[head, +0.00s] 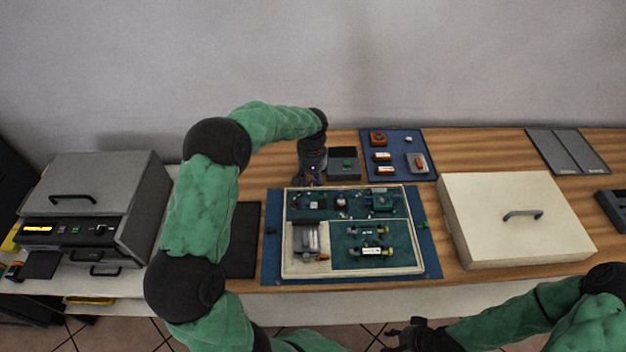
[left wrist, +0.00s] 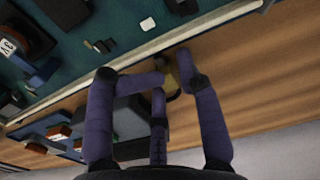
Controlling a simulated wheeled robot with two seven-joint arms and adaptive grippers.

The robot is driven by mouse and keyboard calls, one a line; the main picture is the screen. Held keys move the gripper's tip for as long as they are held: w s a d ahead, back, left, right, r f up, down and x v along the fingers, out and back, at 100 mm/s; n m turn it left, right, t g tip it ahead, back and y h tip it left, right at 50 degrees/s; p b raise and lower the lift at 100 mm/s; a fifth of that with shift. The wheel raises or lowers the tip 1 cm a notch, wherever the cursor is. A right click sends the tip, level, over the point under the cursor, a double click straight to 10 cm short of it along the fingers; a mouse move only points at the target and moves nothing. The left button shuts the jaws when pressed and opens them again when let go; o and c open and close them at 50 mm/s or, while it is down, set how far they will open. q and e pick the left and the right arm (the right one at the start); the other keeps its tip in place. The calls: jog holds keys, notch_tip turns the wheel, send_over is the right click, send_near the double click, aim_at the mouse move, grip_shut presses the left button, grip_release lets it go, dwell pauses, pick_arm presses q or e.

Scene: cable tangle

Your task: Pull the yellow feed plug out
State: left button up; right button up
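My left gripper (head: 308,180) reaches down at the back left corner of the shallow tray (head: 283,240). In the left wrist view its purple fingers (left wrist: 170,80) are bent in around a small yellow piece, which looks like the yellow feed plug (left wrist: 173,88), just outside the tray's pale rim. The fingers hide most of it, and how it is seated cannot be seen. In the head view my gripper covers this spot. My right gripper (head: 403,337) is empty in front of the table, its dark fingers spread.
The tray holds several parts on green panels, including connectors with yellow ends (head: 372,251). A dark box with a green button (head: 344,163) stands close right of my left gripper. A blue mat (head: 405,145) with small parts, a cream lidded box (head: 515,225) and a grey machine (head: 95,205) are around.

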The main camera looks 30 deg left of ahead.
pick_arm(q)
jog(key=shift+a, duration=0.45)
jog(key=shift+d, duration=0.15)
jog(key=shift+d+r+p, duration=0.15)
jog(key=shift+r+p, duration=2.1)
jog(key=shift+r, duration=0.75)
